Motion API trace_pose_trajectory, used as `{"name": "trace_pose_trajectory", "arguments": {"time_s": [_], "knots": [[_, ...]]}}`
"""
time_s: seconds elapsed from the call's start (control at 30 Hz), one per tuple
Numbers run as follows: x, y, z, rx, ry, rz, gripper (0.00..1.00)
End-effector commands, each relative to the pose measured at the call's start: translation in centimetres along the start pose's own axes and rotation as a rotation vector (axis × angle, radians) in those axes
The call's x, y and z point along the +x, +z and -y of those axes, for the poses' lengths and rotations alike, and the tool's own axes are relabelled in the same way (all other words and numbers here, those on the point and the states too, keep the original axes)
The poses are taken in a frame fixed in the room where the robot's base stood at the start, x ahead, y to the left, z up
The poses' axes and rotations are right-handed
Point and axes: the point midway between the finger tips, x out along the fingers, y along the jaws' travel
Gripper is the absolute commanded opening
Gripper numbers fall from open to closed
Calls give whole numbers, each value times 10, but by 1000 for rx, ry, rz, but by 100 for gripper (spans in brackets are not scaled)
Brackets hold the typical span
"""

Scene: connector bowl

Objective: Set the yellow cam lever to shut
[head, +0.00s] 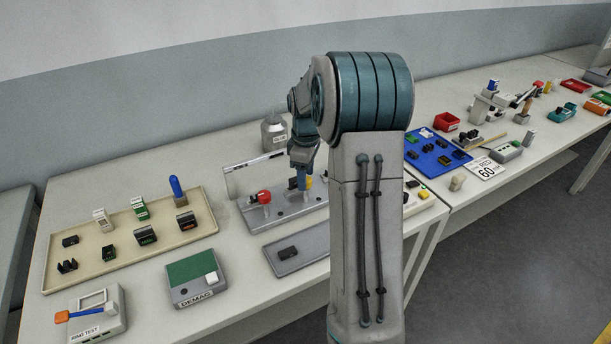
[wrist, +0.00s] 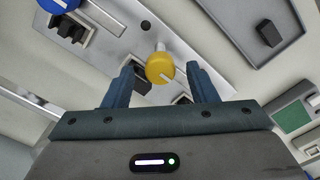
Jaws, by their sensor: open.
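The yellow cam lever (wrist: 160,68) has a round yellow knob on a pale shaft, on a grey metal plate (wrist: 205,50). In the head view a bit of its yellow knob (head: 308,182) shows beside my gripper (head: 300,181); the rest is hidden by my arm. In the wrist view my gripper (wrist: 160,82) is open, with one blue finger on each side of the yellow knob. I cannot tell whether either finger touches it. Which position the lever is set to is not clear.
A red-knobbed lever (head: 264,197) stands left of my gripper on the same plate. A blue-knobbed lever (wrist: 60,6) shows in the wrist view. A grey tray (head: 310,260) with a black connector (head: 288,252) lies in front. A beige tray (head: 100,272) holds several connectors.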

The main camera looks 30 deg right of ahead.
Motion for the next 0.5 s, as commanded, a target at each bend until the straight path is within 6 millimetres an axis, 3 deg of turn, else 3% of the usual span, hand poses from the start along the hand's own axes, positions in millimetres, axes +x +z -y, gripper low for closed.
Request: {"name": "trace_pose_trajectory", "arguments": {"time_s": [0.4,0.5], "knots": [[10,0,0,1,1,0,52],[10,0,0,1,1,0,27]]}}
